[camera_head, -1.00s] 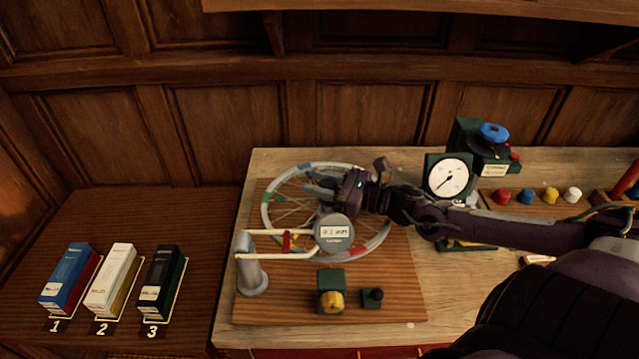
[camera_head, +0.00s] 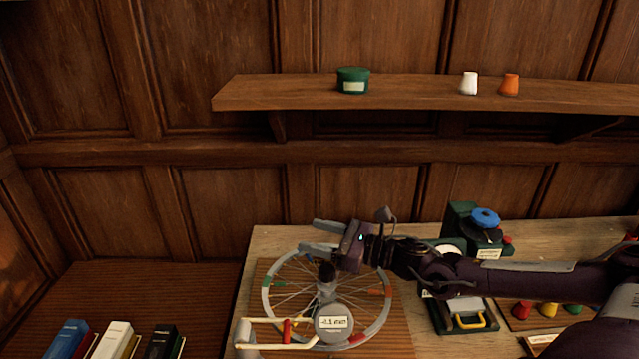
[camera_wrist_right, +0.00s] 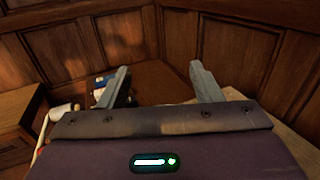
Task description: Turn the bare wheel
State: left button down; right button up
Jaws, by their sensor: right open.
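The bare wheel (camera_head: 267,306), a spoked silver rim with coloured marks and no tyre, lies flat over a brown board in the head view. My right gripper (camera_head: 312,236) is open over the far edge of the wheel, seemingly above the rim. Its fingers point left and hold nothing. The right wrist view shows the two fingers (camera_wrist_right: 161,86) spread apart with nothing between them; the wheel is hardly visible there. My left gripper is not in view.
Blue, white and black boxes (camera_head: 112,340) stand at the lower left. A green device with a blue knob (camera_head: 485,218) is behind my right arm. A shelf (camera_head: 420,95) overhangs the back.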

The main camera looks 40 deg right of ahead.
notch_tip(320, 180, up, 11)
jog(key=p, duration=0.3)
jog(key=shift+f+p, duration=0.2)
jog(key=shift+p, duration=0.15)
